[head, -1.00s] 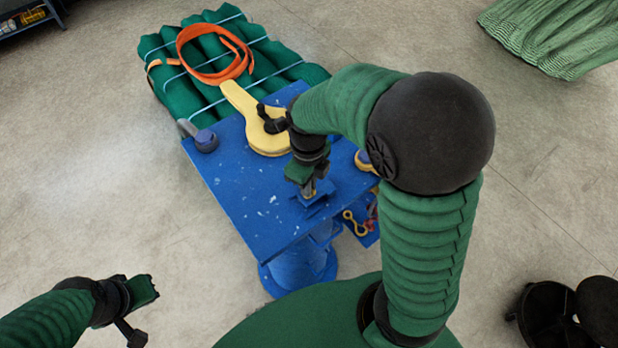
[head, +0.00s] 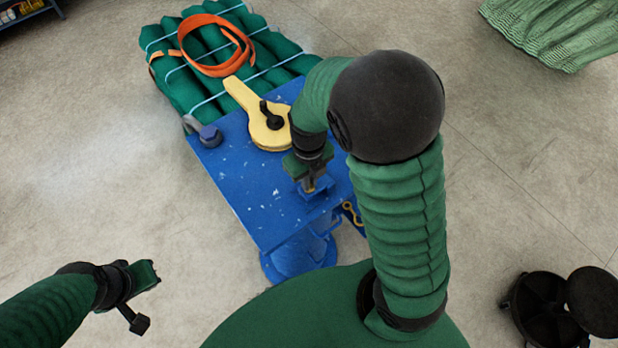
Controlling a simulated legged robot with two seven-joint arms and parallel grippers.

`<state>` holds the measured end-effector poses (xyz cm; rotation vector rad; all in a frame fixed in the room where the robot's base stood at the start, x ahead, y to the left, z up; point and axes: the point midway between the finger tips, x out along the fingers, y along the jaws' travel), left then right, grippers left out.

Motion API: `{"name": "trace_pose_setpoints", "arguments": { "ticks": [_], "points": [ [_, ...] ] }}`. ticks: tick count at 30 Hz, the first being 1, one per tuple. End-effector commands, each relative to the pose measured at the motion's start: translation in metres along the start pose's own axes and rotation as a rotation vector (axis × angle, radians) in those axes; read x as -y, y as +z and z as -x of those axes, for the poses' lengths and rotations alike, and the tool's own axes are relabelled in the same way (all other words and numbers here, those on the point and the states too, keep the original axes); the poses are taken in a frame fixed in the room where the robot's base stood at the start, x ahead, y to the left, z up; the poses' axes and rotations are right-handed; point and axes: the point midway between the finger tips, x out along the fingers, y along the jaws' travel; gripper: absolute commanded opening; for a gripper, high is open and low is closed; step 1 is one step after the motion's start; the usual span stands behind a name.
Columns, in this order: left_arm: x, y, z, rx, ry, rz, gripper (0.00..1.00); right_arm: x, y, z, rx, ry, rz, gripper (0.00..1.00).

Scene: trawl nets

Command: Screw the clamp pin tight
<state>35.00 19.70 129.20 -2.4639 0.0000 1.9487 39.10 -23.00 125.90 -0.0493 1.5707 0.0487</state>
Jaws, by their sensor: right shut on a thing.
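The blue work stand (head: 240,180) is in the middle of the head view. A small blue clamp (head: 322,192) sits near its front right edge. My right gripper (head: 311,186) points down at this clamp and is shut on a small brassy metal piece, which looks like the clamp pin. The jaws and wrist hide most of the pin, so I cannot tell how deep it sits. My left gripper (head: 146,284) hangs over bare floor at lower left, away from the stand. Its jaw gap is not clear.
A yellow paddle-shaped block (head: 258,120) with a black knob lies on the stand, close to my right wrist. Green rolls (head: 185,85) with an orange strap (head: 217,70) lie behind. A grey shackle (head: 208,135) is at the left corner. A black stool (head: 560,305) stands at lower right.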

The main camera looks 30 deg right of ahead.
Motion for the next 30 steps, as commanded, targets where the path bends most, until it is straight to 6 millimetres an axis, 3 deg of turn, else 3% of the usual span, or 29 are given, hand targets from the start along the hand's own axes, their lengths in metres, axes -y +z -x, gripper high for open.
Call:
{"name": "trace_pose_setpoints", "arguments": {
  "ticks": [4,5,9,20,23,30],
  "points": [
    [0.000,0.000,0.000,0.000,0.000,0.000,0.00,0.001,0.005,0.003,0.016,-0.003,-0.003,0.00],
    [0.000,0.000,0.000,0.000,0.000,0.000,0.00,0.001,0.005,0.003,0.016,-0.003,-0.003,0.12],
    [0.000,0.000,0.000,0.000,0.000,0.000,0.00,0.001,0.004,0.002,0.011,-0.002,-0.001,0.31],
    [0.000,0.000,-0.001,0.000,0.000,0.000,0.00,0.000,0.001,0.005,0.007,-0.001,0.001,0.32],
    [0.000,0.001,-0.002,0.000,0.000,0.000,0.00,0.000,0.002,0.019,0.010,0.000,0.003,0.32],
    [0.000,0.003,-0.013,0.000,0.000,0.000,0.00,0.000,0.004,0.085,0.014,0.000,0.003,0.32]
  ]
}}
